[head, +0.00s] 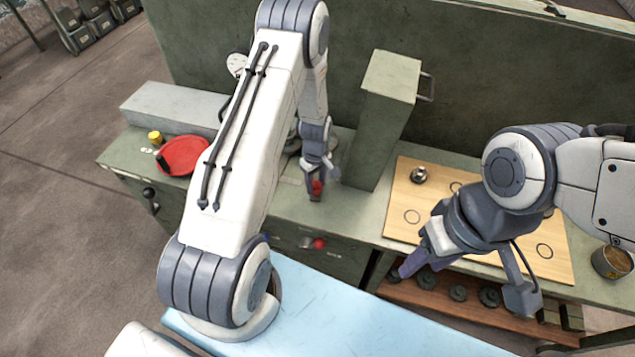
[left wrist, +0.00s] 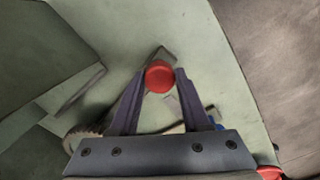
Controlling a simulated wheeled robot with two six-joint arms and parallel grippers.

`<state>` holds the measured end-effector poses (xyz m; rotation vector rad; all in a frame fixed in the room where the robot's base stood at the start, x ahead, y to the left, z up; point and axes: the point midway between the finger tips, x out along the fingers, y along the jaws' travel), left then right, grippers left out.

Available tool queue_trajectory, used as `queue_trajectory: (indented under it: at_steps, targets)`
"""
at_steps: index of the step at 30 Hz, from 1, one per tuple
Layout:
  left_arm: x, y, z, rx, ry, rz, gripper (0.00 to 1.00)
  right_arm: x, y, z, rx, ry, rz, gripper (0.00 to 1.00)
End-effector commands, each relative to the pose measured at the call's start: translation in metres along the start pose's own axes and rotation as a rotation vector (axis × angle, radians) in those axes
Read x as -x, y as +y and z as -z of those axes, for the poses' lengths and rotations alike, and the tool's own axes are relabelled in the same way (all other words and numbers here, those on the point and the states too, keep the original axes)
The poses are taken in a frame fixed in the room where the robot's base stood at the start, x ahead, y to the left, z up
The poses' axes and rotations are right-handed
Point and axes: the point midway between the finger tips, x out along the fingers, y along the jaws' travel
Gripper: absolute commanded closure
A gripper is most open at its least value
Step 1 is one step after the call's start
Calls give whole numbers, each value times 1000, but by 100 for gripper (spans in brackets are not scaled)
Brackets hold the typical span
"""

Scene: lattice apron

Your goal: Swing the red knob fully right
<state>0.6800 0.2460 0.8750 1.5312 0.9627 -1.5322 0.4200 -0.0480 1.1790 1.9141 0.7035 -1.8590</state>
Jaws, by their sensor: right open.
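The red knob (head: 317,188) stands on the green counter top, below the tip of my left arm. In the left wrist view the round red knob (left wrist: 159,76) sits between the two fingertips, which lie against it on both sides. My left gripper (left wrist: 160,82) is shut on it. In the head view the left gripper (head: 318,175) is small and partly merges with the knob. Below the knob, dark bracket-like lines show on the counter. My right gripper (head: 465,285) is open and empty, in front of the wooden board.
A second red knob (head: 319,243) is on the cabinet front. A tall green box (head: 385,120) stands right of my left gripper. A red dish (head: 184,156) and yellow item (head: 155,137) lie left. The wooden board (head: 400,222) bears a metal piece (head: 419,174); a can (head: 612,262) stands right.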

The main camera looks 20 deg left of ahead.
Motion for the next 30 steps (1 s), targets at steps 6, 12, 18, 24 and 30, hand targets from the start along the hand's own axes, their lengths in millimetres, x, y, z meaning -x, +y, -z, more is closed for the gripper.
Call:
queue_trajectory:
  at_steps: [6,12,18,24,30]
  targets:
    - [1,1,1,2,2,-3,24,0,0,0,0,0,0,50]
    - [1,1,1,0,1,-2,24,0,0,0,0,0,0,50]
    - [20,2,1,0,4,-5,24,-7,0,0,0,0,0,50]
    - [58,2,1,0,4,-7,24,-17,1,-1,1,0,0,50]
    - [90,2,1,1,4,-6,24,-24,2,-1,1,0,0,50]
